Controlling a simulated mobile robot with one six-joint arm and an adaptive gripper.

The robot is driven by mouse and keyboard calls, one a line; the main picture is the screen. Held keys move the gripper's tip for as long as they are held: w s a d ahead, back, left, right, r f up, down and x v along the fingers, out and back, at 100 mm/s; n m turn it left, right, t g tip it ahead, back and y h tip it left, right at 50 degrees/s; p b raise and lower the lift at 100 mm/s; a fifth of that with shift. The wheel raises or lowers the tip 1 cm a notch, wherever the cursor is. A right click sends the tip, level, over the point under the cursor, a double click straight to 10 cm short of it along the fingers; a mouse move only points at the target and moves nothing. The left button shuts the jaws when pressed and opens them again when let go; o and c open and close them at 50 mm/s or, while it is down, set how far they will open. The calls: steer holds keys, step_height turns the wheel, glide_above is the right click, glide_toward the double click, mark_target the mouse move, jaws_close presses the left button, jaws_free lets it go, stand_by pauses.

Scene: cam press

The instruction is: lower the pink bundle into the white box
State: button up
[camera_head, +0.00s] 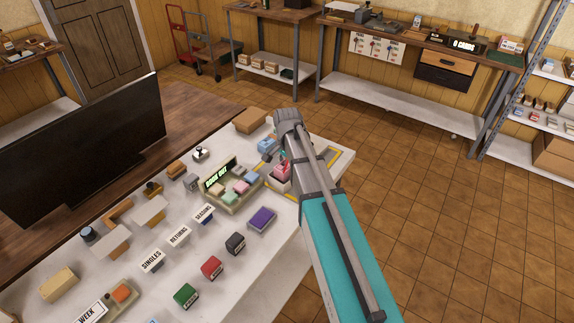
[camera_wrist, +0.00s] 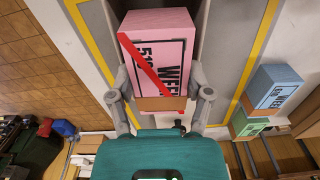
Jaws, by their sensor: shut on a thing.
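My gripper (camera_wrist: 160,88) is shut on the pink bundle (camera_wrist: 157,52), with one finger on each side. The bundle has black lettering, a red diagonal stripe and a brown band. In the head view my gripper (camera_head: 278,158) and the pink bundle (camera_head: 282,173) are at the far right part of the white table. A pale open box (camera_wrist: 204,25), taken to be the white box, shows behind the bundle, inside a yellow outline. The bundle hides most of its opening. I cannot tell how far the bundle is inside it.
A tray (camera_head: 213,203) with several pastel bundles stands just left of my gripper. In the wrist view a blue bundle (camera_wrist: 278,85) and a green bundle (camera_wrist: 247,124) lie to the right. A brown box (camera_head: 250,120) stands behind. Coloured blocks and signs cover the front table.

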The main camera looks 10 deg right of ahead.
mark_target(287, 163)
steer(key=shift+f+b, duration=0.5)
steer(key=shift+f, duration=0.05)
steer(key=o, duration=1.2)
steer(key=shift+o, duration=0.2)
steer(key=shift+r, duration=0.15)
step_height(287, 163, up, 8)
steer(key=p, duration=0.8)
steer(key=shift+r+p, duration=0.15)
steer(key=shift+p, duration=0.2)
steer(key=w+a+f+m+b, duration=0.1)
steer(key=w, duration=1)
steer(key=shift+a+f+b, duration=0.2)
steer(key=shift+f+b, duration=0.1)
steer(key=shift+b, duration=0.05)
steer(key=s+n, duration=1.1)
steer(key=s, duration=1.8)
steer(key=shift+d+n, duration=0.3)
steer(key=shift+d, duration=0.15)
